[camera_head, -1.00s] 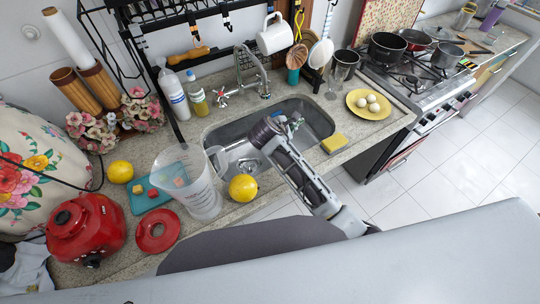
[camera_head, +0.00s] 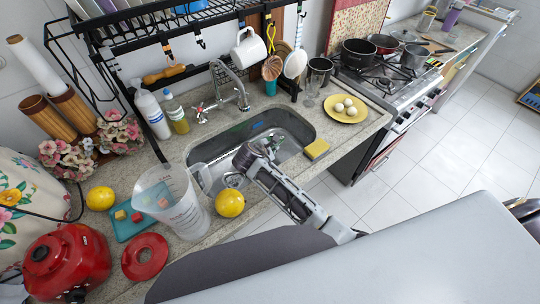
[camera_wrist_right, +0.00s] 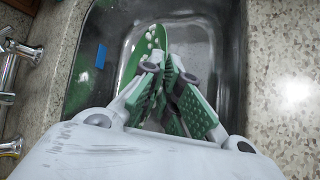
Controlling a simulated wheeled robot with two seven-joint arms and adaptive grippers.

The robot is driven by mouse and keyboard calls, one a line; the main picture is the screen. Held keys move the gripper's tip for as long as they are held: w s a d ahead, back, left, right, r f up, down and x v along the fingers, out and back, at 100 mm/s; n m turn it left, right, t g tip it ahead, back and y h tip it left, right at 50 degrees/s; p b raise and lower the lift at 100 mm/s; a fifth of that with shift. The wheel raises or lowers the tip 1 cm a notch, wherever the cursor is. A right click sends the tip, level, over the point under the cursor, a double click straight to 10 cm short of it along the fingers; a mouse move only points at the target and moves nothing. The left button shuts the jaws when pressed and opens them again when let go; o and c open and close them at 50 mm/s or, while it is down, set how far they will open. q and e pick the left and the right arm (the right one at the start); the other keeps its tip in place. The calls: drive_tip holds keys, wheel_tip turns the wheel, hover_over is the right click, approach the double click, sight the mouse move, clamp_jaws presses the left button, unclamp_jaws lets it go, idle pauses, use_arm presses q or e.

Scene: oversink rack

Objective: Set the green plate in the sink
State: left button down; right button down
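The green plate (camera_wrist_right: 140,52), with white spots, is inside the metal sink (camera_wrist_right: 213,45) in the right wrist view. It stands tilted, nearly edge-on, and its lower part is hidden by my fingers. My right gripper (camera_wrist_right: 165,66) has its green-padded fingers close together, with the plate's edge between them. In the head view my right gripper (camera_head: 262,152) reaches down into the sink (camera_head: 302,129), and only a little green shows beside it. I cannot tell whether the plate touches the sink floor. My left gripper is not in view.
A yellow sponge (camera_head: 317,149) and a plate with eggs (camera_head: 345,108) sit right of the sink. The faucet (camera_head: 240,92) rises behind. A black rack (camera_head: 150,35) hangs above.

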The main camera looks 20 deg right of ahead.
drive_tip(key=shift+f, duration=0.3)
drive_tip(key=shift+f, duration=1.9)
drive_tip(key=c, duration=1.6)
unclamp_jaws()
drive_tip(key=shift+f, duration=0.1)
drive_tip(key=shift+c, duration=0.2)
drive_tip(key=v, duration=1.2)
